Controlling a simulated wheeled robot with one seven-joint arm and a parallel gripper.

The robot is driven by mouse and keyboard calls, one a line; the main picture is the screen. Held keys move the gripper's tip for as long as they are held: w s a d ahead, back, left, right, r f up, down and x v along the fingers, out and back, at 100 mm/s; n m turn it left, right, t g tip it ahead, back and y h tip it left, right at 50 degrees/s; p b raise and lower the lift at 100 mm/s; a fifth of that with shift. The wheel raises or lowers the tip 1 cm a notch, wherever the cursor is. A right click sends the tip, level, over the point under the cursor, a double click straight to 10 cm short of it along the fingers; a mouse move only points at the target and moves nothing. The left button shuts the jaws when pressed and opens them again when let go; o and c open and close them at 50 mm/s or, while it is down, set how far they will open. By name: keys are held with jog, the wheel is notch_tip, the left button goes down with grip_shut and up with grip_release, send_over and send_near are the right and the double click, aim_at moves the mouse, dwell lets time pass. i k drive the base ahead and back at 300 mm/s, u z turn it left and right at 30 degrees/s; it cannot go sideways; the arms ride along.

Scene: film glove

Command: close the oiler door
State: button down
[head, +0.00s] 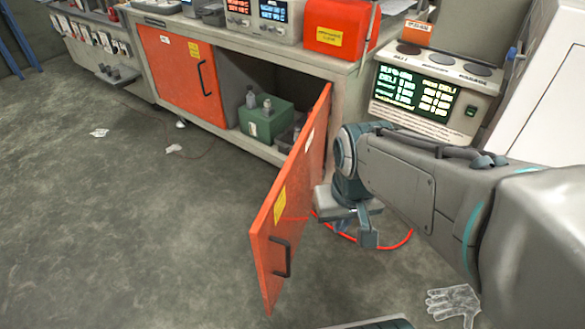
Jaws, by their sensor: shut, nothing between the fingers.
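The orange oiler door (291,205) stands wide open, swung out from the right side of the cabinet toward me.
A second orange door (183,72) on the left is shut. A red box (340,27) and instruments stand on the counter. A red hose (400,243) and a clear film glove (453,302) lie on the floor at right. The floor left of the open door is mostly clear.

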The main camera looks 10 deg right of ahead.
aim_at(275, 233)
jog(key=k, duration=1.3)
jog(key=u, duration=0.4)
jog(key=i, duration=0.75)
jog(key=z, duration=0.1)
